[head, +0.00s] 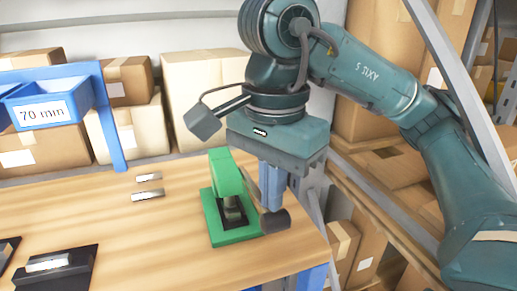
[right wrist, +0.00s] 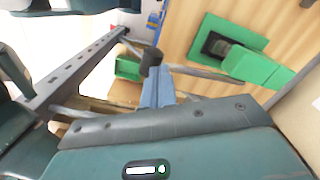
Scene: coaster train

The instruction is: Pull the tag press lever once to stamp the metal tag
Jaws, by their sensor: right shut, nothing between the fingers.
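The green tag press (head: 226,180) stands near the right end of the wooden table; it also shows in the right wrist view (right wrist: 255,66). Its grey lever (head: 252,188) slants down along its right side to a dark cylindrical knob (head: 275,221), which also shows in the right wrist view (right wrist: 151,54). My right gripper (head: 271,205) points down with its blue fingers shut and empty, right beside the lever and knob. I cannot tell whether they touch. Whether a metal tag lies in the press is unclear. My left gripper is out of view.
Two small metal plates (head: 148,186) lie on the table left of the press. A black fixture (head: 55,270) holding a metal piece is at front left. A blue bin (head: 45,103) hangs on a blue frame. Cardboard boxes line the back. The middle of the table is clear.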

